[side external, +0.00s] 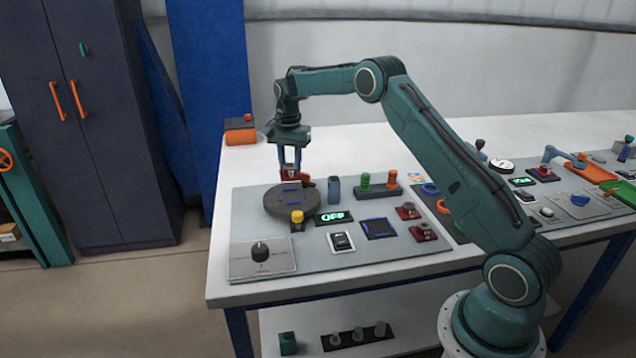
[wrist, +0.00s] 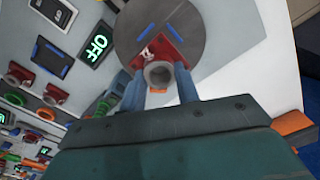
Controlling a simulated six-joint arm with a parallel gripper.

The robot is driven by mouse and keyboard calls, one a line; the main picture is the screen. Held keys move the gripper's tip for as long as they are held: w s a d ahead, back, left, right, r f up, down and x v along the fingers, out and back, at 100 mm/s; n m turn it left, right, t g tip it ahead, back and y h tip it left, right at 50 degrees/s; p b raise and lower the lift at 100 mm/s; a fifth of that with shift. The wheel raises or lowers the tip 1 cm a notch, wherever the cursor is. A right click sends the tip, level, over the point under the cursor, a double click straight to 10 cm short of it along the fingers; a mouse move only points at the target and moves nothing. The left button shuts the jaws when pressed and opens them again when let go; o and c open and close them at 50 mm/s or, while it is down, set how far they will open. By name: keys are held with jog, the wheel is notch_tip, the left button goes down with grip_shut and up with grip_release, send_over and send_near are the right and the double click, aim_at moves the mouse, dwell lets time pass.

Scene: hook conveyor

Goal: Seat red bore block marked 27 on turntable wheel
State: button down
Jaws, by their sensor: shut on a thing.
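The turntable wheel (side external: 280,204) is a dark grey disc on the panel, with blue marks on its top. My gripper (side external: 290,174) points down above the wheel's far side and is shut on a red block (side external: 293,176). In the wrist view the red block (wrist: 163,49) has a grey round bore piece and a white marking too small to read. The two blue fingers of my gripper (wrist: 160,88) are on either side of it. The wheel (wrist: 200,20) lies beneath it. I cannot tell whether the block touches the wheel.
A yellow button (side external: 297,216) and a green OFF display (side external: 333,217) are close to the wheel. A blue-grey block (side external: 334,189) stands to its right, beside a rack with green and orange pegs (side external: 379,188). Red bore blocks (side external: 408,211) sit further right. A black knob (side external: 260,251) is at the front left.

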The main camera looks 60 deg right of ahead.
aim_at(291, 178)
jog(key=shift+f, duration=2.7)
jog(key=shift+f, duration=0.65)
dwell(1.3)
dwell(0.5)
jog(key=c, duration=0.9)
grip_release()
jog(key=shift+c, duration=0.2)
jog(key=shift+o, duration=0.4)
jog(key=o, duration=0.3)
jog(key=shift+r, duration=0.1)
